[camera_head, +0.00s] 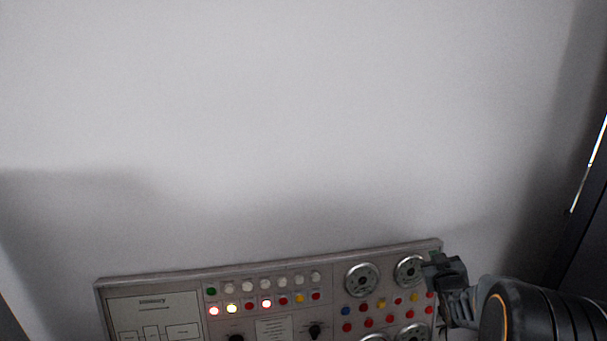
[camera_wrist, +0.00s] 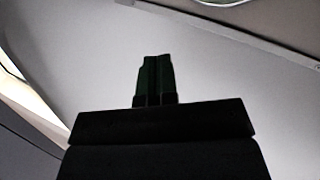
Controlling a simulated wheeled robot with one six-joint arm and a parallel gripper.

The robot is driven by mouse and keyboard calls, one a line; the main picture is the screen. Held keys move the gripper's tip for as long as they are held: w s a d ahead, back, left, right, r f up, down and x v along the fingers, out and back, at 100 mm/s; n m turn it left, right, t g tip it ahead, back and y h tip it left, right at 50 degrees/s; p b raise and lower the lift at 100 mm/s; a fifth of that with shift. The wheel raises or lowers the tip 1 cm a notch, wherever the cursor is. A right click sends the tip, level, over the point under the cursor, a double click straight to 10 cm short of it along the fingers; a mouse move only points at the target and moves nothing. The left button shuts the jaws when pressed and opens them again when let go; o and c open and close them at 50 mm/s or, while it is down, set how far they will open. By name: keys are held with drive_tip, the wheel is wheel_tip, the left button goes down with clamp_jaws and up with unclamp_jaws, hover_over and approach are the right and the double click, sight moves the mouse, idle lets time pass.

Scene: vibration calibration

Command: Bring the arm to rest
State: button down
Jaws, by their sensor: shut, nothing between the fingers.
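My gripper (camera_head: 447,270) is at the lower right of the head view, in front of the right end of a grey control panel. It hides part of the panel's right edge; I cannot tell whether it touches it. In the wrist view my gripper (camera_wrist: 154,62) shows dark against a pale surface, its two fingers together with nothing between them. My arm (camera_head: 535,310) comes in from the lower right corner.
The control panel (camera_head: 270,268) stands along the bottom, with lit lamps (camera_head: 232,308), coloured buttons, knobs and round metal dials (camera_head: 362,280). A bare pale wall (camera_head: 300,110) fills the rest. A dark upright structure (camera_head: 585,225) stands at the right edge.

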drive_tip(key=s+a+r+m+g+p, duration=0.1)
drive_tip(key=s+a+r+g+p, duration=0.4)
drive_tip(key=r, duration=0.4)
drive_tip(key=s+a+r+g+y+p, duration=0.1)
drive_tip(key=s+a+r+g+p, duration=0.3)
drive_tip(key=s, duration=0.6)
drive_tip(key=s+a+r+g+y+p, duration=0.2)
drive_tip(key=s+a+r+g+p, duration=0.2)
drive_tip(key=s+a+p, duration=0.5)
drive_tip(key=shift+s+a+r+m, duration=0.3)
drive_tip(key=shift+s+a+r, duration=0.25)
drive_tip(key=shift+a+r, duration=0.35)
